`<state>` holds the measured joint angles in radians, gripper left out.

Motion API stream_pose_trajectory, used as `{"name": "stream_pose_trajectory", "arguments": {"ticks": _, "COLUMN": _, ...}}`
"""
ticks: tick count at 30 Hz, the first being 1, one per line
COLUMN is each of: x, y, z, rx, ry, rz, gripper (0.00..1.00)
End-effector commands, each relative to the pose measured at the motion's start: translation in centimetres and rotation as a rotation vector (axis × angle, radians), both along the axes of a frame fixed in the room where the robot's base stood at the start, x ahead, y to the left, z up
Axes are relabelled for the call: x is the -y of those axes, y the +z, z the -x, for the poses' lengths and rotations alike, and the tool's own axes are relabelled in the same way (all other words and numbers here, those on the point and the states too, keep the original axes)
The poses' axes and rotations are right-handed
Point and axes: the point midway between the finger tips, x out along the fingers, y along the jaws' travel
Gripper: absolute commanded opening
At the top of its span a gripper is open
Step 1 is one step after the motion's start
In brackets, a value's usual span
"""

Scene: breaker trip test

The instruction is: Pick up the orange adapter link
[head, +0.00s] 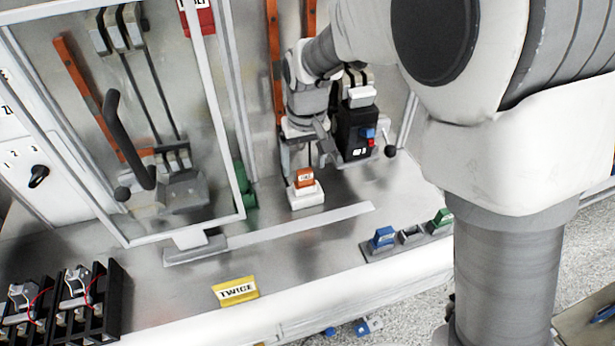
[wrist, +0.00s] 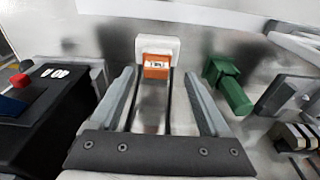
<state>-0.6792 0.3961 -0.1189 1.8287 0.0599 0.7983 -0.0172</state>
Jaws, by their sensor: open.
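The orange adapter link (head: 305,177) sits on a white block (head: 307,196) on the grey bench top. In the wrist view the orange link (wrist: 156,67) shows between and beyond my fingers, in front of the white block (wrist: 157,46). My gripper (head: 302,166) points down over the bench behind the link in the head view. In the wrist view my gripper (wrist: 160,88) is open, with one finger on each side of the link's line. Nothing is held between the fingers. I cannot tell whether a finger touches the link.
A black box with red and blue buttons (head: 355,130) stands close right of my gripper. A green block (wrist: 228,85) stands on the other side. A clear framed panel (head: 233,150) rises at left. A rack with blue and green pieces (head: 408,236) lies front right.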

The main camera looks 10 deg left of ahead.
Motion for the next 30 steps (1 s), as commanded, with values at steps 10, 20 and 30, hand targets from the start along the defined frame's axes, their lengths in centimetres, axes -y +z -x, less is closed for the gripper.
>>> {"name": "stream_pose_trajectory", "arguments": {"ticks": 10, "x": -0.1, "y": -4.3, "z": -1.2, "rx": -0.003, "ry": -0.001, "rz": 0.002, "gripper": 0.8}}
{"name": "stream_pose_trajectory", "arguments": {"ticks": 20, "x": -0.2, "y": -4.8, "z": -1.3, "rx": -0.001, "ry": 0.0, "rz": 0.001, "gripper": 0.76}}
{"name": "stream_pose_trajectory", "arguments": {"ticks": 30, "x": -0.2, "y": -4.8, "z": -1.3, "rx": -0.001, "ry": 0.0, "rz": 0.001, "gripper": 0.15}}
